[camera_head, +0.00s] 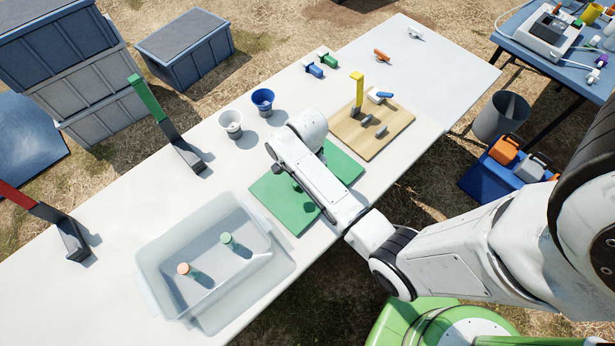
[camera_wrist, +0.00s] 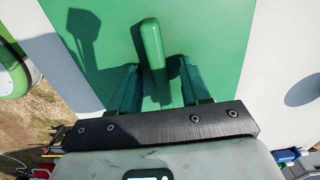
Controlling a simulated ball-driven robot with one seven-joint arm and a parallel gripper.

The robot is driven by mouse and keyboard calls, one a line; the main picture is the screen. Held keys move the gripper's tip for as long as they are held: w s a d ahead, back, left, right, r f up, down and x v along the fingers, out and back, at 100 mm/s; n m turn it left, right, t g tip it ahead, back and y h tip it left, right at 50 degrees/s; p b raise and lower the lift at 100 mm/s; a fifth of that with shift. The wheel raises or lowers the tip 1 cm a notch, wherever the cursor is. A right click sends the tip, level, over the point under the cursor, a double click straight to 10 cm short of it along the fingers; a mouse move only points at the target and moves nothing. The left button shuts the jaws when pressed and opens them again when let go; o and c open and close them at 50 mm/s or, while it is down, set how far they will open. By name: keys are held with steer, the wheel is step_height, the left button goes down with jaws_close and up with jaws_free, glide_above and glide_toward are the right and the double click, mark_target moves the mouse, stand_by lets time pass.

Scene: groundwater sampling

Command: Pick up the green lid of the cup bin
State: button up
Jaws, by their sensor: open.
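The green lid (camera_head: 336,163) is a flat green panel at the table's front edge in the head view, partly covered by my arm. In the wrist view the lid (camera_wrist: 215,35) fills the middle, with a rounded green bar handle (camera_wrist: 151,42) standing on it. My gripper (camera_wrist: 157,68) is open and empty, its two dark fingers on either side of the handle's near end with gaps to both sides. Whether the fingertips are level with the handle is hard to tell. In the head view the fingers are mostly hidden by my arm. No bin under the lid is visible.
A wooden board (camera_head: 375,145) with a yellow upright lies right of the lid. A clear tub (camera_head: 160,297) stands left. A white cup (camera_head: 231,125) and a blue cup (camera_head: 263,101) stand behind. Green-topped (camera_head: 185,155) and red-topped (camera_head: 70,236) posts are further left.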

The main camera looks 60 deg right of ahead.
steer(key=shift+c, duration=0.2)
jaws_close()
stand_by(0.3)
steer(key=shift+r, duration=0.15)
